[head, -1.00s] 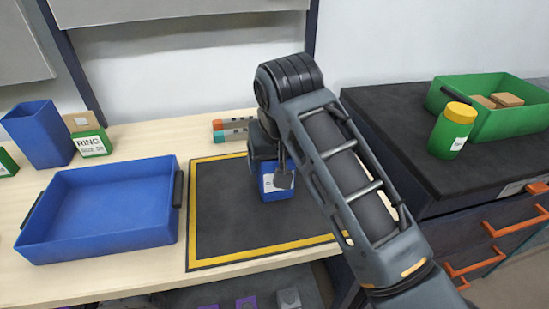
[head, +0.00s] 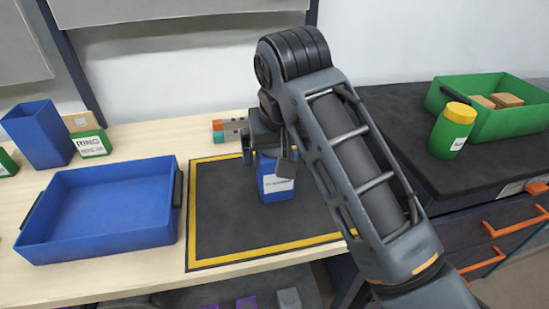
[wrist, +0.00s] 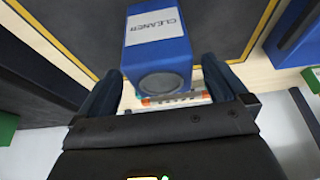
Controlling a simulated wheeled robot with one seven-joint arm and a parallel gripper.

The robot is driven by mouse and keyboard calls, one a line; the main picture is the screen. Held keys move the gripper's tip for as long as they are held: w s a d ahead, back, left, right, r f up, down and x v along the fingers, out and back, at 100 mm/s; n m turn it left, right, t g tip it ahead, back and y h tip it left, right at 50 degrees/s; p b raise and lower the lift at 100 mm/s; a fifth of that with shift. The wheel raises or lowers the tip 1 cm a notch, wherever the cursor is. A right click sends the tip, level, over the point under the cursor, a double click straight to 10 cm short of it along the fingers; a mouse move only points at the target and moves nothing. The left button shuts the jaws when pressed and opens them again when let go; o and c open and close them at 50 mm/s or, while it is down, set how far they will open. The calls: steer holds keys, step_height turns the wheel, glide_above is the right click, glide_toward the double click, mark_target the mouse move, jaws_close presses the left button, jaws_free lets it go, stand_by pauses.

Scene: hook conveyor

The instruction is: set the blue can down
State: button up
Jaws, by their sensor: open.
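The blue can (head: 277,186) stands upright on the dark mat (head: 222,215), inside its yellow border. Its white label faces the front. In the wrist view the blue can (wrist: 160,55) shows its round top and a label reading CLEANER. My gripper (head: 269,153) is open at the top of the can, with one finger on either side. In the wrist view my gripper (wrist: 161,76) has its fingers spread, with gaps between them and the can. The can's base is hidden in the wrist view.
A blue tray (head: 100,241) is left of the mat. A blue bin (head: 38,134) and a green box (head: 92,144) stand back left. A green jar (head: 448,140) and a green crate (head: 505,124) are on the right counter.

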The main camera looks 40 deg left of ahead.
steer(key=v, duration=0.8)
steer(key=shift+r, duration=0.2)
